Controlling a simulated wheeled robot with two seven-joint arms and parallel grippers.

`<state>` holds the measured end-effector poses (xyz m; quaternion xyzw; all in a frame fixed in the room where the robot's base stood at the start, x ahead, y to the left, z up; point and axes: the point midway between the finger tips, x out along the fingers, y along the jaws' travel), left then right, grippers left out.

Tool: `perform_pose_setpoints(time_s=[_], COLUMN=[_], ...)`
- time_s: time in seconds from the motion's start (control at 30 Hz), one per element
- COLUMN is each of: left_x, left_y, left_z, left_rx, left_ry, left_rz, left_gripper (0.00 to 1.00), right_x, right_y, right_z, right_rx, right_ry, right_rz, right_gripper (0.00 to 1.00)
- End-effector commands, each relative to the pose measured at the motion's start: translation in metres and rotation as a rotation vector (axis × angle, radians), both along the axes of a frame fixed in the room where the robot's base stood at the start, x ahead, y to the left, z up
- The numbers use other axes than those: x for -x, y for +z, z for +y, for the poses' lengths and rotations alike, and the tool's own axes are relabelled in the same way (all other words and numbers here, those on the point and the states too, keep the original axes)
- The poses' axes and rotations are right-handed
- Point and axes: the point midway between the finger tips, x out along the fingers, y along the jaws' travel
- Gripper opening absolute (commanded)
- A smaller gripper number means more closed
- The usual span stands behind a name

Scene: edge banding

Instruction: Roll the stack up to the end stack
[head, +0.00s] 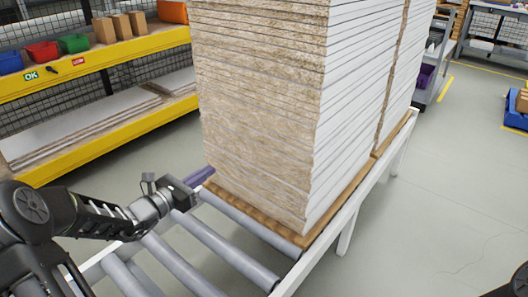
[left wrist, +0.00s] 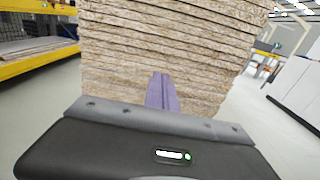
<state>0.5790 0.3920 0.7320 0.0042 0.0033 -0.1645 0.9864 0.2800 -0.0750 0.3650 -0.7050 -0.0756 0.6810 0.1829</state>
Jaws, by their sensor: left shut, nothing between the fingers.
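A tall stack of white boards with rough chipboard edges (head: 262,120) stands on a thin brown base board (head: 290,236) on the roller conveyor (head: 225,250). Behind it stands the end stack (head: 402,70). Only a narrow seam shows between them; I cannot tell whether they touch. My left gripper (head: 200,177) is shut and empty, its purple fingers pointing at the lower near face of the stack. In the left wrist view, the shut fingers (left wrist: 161,92) point at the layered board edges (left wrist: 170,50); contact is unclear. My right gripper does not show.
Yellow shelving (head: 110,55) with bins and boxes stands at the left. The conveyor's white side rail (head: 350,195) runs along the right of the stacks. The grey floor to the right is clear. A blue cart (head: 516,112) stands farther right.

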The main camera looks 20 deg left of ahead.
Motion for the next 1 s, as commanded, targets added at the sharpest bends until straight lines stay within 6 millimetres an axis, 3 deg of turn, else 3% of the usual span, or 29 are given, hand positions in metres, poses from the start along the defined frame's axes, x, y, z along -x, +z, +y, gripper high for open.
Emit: perform_pose_setpoints(time_s=[0.37,0.57,1.0], left_x=[-0.001,-0.013,-0.089], left_y=[0.001,0.0,-0.001], left_z=[-0.002,-0.006,-0.034], left_rx=[0.009,0.008,0.01], left_ry=[-0.006,-0.008,-0.008], left_rz=[-0.004,-0.006,-0.006], left_gripper=[0.0,0.0,0.0], right_x=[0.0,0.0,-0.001], right_y=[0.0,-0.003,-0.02], right_z=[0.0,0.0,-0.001], right_rx=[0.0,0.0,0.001], right_ry=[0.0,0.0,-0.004], right_rz=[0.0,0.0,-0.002], right_gripper=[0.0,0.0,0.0])
